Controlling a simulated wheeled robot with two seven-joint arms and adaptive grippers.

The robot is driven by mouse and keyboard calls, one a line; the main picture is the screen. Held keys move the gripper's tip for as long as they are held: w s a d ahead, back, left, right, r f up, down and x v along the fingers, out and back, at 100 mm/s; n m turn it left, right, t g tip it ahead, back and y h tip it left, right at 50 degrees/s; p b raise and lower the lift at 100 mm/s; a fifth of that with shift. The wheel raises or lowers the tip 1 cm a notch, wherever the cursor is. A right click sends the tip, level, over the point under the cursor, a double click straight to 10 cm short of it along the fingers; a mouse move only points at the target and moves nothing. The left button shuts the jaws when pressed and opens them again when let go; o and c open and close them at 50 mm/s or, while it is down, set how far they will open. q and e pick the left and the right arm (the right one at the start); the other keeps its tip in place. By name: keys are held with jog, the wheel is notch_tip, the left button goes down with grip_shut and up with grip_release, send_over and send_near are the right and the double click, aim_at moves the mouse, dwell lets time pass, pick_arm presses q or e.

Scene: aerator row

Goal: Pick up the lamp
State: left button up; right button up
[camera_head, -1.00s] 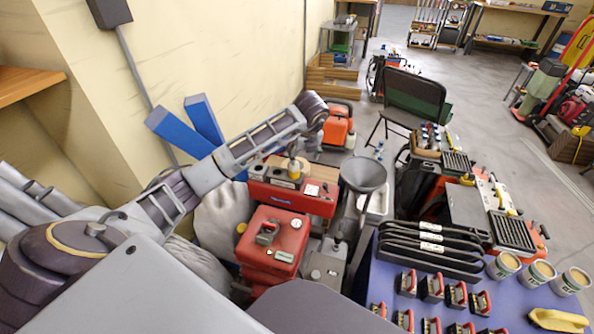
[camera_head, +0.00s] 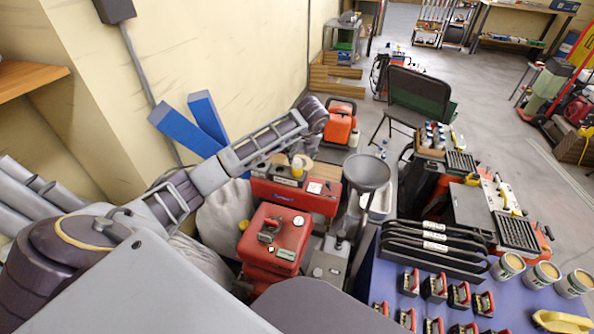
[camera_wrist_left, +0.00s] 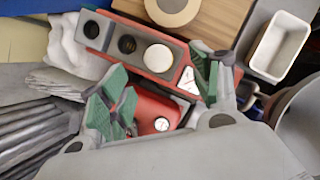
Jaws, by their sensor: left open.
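A small upright yellow piece (camera_head: 298,168), which I take for the lamp, stands at the back edge of the red case (camera_head: 318,202). In the left wrist view a pale round disc (camera_wrist_left: 158,57), perhaps its top, sits on the case's grey strip beside two dark round holes. My left arm reaches across above the case. My left gripper (camera_wrist_left: 160,88) is open and empty in the wrist view, its green-padded fingers apart, with the disc beyond and between them. In the head view the fingers cannot be made out. My right gripper is not in view.
A red tank (camera_head: 274,237) stands in front of the case, and a pale sack (camera_head: 222,212) lies left of it. A grey funnel (camera_head: 366,172) rises close on the right. A blue table (camera_head: 388,282) with racks and tins is at lower right.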

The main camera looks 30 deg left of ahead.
aim_at(299, 161)
pick_arm(q)
jog(key=x, duration=0.3)
jog(key=shift+f, duration=0.1)
jog(key=shift+w+a+f, duration=0.1)
jog(key=shift+f, duration=0.25)
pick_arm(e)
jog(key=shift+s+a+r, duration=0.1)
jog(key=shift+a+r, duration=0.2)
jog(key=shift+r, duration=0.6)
